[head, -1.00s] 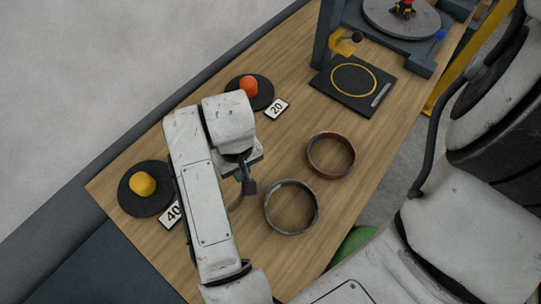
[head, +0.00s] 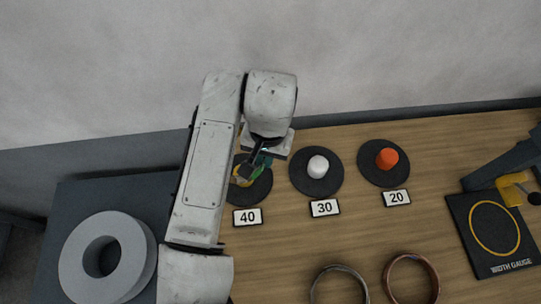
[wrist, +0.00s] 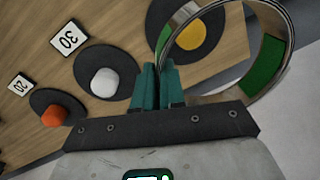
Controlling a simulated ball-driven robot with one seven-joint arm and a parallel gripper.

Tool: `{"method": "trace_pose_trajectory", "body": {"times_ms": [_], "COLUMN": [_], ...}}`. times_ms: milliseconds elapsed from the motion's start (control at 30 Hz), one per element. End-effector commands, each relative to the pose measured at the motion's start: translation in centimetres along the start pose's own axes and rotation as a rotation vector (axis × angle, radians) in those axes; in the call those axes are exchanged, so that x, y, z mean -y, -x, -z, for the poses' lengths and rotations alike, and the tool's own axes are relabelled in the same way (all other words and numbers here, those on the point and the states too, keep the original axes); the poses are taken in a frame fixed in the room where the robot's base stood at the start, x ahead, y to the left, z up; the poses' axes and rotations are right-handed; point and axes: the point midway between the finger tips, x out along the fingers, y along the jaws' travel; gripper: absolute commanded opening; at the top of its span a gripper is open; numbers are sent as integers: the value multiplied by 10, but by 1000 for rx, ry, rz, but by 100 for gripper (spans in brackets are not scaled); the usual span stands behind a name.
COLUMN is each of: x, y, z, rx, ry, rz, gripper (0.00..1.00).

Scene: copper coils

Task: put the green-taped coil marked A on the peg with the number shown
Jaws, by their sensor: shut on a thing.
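My gripper (head: 257,166) is shut on the rim of a coil (wrist: 228,97) with green tape (wrist: 263,66) on its inner side. In the wrist view the teal fingers (wrist: 170,88) pinch the near left part of the ring. The yellow peg (wrist: 192,38) shows through the ring's opening; I cannot tell how high the ring is above it. In the head view the yellow peg (head: 240,178) is partly hidden by my gripper, behind the card 40 (head: 247,217). The white peg (head: 318,167) has card 30 (head: 324,208); the orange peg (head: 387,158) has card 20 (head: 396,198). No letter on the coil is readable.
Two other coils, a grey one (head: 316,281) and a copper one (head: 431,274), lie at the table's near side. The width gauge plate (head: 505,232) with a yellow ring outline is at right. A large grey ring (head: 137,232) lies at left. The table middle (head: 300,240) is clear.

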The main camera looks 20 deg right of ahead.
Motion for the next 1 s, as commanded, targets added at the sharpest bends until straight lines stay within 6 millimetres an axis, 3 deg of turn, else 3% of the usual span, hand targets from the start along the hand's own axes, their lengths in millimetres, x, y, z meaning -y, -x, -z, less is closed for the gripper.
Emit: {"method": "trace_pose_trajectory", "body": {"times_ms": [1000], "x": [-6], "y": [-85], "z": [0], "rx": [-1], "ry": [2], "rz": [0], "gripper": [0]}}
